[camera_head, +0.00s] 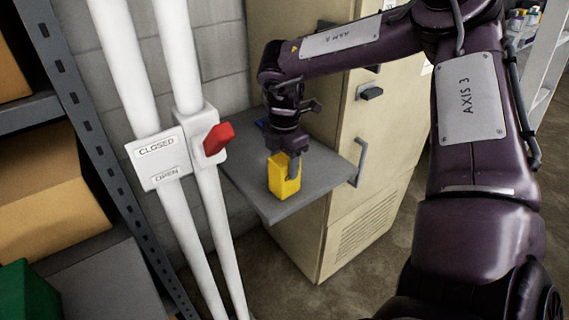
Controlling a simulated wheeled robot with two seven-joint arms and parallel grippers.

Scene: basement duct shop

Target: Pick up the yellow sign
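The yellow sign (278,183) stands upright on a small grey shelf (310,200) beside a beige cabinet. My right gripper (290,160) points down right at the sign. One finger shows in front of the sign's upper right part. The other finger is not clearly visible, so I cannot tell whether the fingers are closed on the sign. The sign appears to rest on the shelf. My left gripper is not in view.
White pipes (197,180) with a red valve handle (217,138) and a CLOSED/OPEN plate (158,158) stand left of the shelf. The beige cabinet (375,150) is behind it. A rack with boxes (45,205) is at far left. The shelf's front is bare.

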